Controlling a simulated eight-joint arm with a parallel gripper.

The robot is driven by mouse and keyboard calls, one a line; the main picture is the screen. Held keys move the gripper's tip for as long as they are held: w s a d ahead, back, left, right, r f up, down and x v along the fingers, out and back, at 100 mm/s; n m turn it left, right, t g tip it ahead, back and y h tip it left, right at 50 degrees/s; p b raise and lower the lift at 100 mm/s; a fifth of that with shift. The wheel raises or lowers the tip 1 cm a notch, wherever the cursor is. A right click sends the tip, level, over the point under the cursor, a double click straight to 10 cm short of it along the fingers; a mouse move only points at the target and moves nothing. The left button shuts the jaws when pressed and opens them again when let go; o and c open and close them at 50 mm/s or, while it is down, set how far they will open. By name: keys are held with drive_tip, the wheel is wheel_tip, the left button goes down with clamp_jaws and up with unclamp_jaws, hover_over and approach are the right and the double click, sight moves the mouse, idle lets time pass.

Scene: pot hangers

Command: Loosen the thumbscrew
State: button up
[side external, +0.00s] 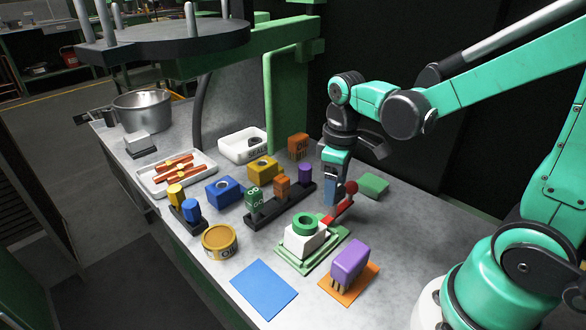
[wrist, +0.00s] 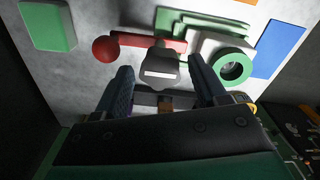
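A fixture with a green base (side external: 285,257), white block (side external: 300,236), green ring (side external: 304,224) and red ball-ended lever (side external: 340,207) stands on the bench. My gripper (side external: 332,200) points down behind the lever. In the wrist view my gripper (wrist: 161,68) has its two blue fingers spread. A grey piece with a pale slot (wrist: 160,74) shows between the fingertips, in front of the red lever (wrist: 150,44); a gap shows on each side. It may be the thumbscrew, but I cannot tell for certain. In the side view it is hidden.
A purple-topped brush (side external: 350,262) on an orange mat and a blue mat (side external: 264,289) lie in front. A dark rack (side external: 270,215) with coloured blocks and a tin (side external: 219,241) stand left. Bare bench lies right.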

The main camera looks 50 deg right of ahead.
drive_tip(key=shift+o, duration=0.3)
drive_tip(key=shift+r, duration=2.8)
drive_tip(key=a+m+t, duration=0.1)
drive_tip(key=t, duration=0.1)
drive_tip(key=a+m+t, duration=0.1)
drive_tip(key=t, duration=0.1)
drive_tip(key=a+m+t, duration=0.1)
drive_tip(key=a+t, duration=0.1)
drive_tip(key=t, duration=0.1)
drive_tip(key=shift+s+m, duration=0.4)
